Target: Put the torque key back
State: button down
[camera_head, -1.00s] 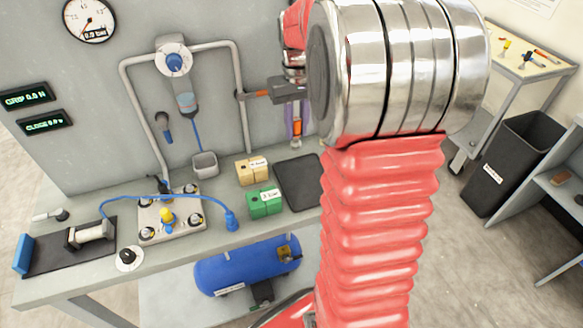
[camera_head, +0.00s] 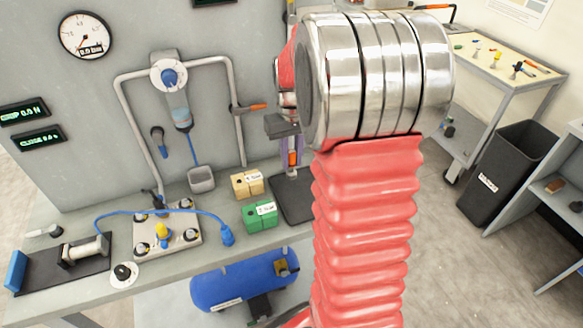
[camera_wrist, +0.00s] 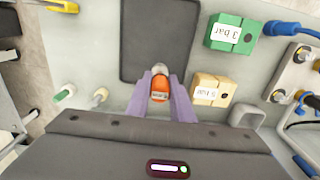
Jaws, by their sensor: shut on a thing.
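My gripper (camera_wrist: 160,88) has purple fingers and is shut on a short orange tool with a silver rounded end, apparently the torque key (camera_wrist: 160,91). A small label on the tool is too small to read. In the head view my gripper (camera_head: 292,158) hangs near the wall, over the back of a dark mat (camera_head: 295,206) on the bench, and the orange key (camera_head: 293,159) shows between the fingers. The mat also shows in the wrist view (camera_wrist: 160,35), beyond the fingertips. I cannot tell how high the key is above the bench.
A tan block (camera_head: 247,184) and green block (camera_head: 260,216) stand left of the mat. Farther left are a grey cup (camera_head: 201,180), a valve plate (camera_head: 168,236) and a blue hose. An orange-handled valve (camera_head: 252,107) sits on the wall pipe. My arm hides the bench's right part.

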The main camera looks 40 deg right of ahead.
aim_at(291, 168)
jog(key=shift+f, duration=0.1)
jog(key=shift+f, duration=1.75)
jog(key=c, duration=1.6)
grip_release()
jog(key=shift+f, duration=0.1)
jog(key=shift+o, duration=0.2)
notch_tip(291, 168, up, 12)
jog(key=shift+r, duration=0.1)
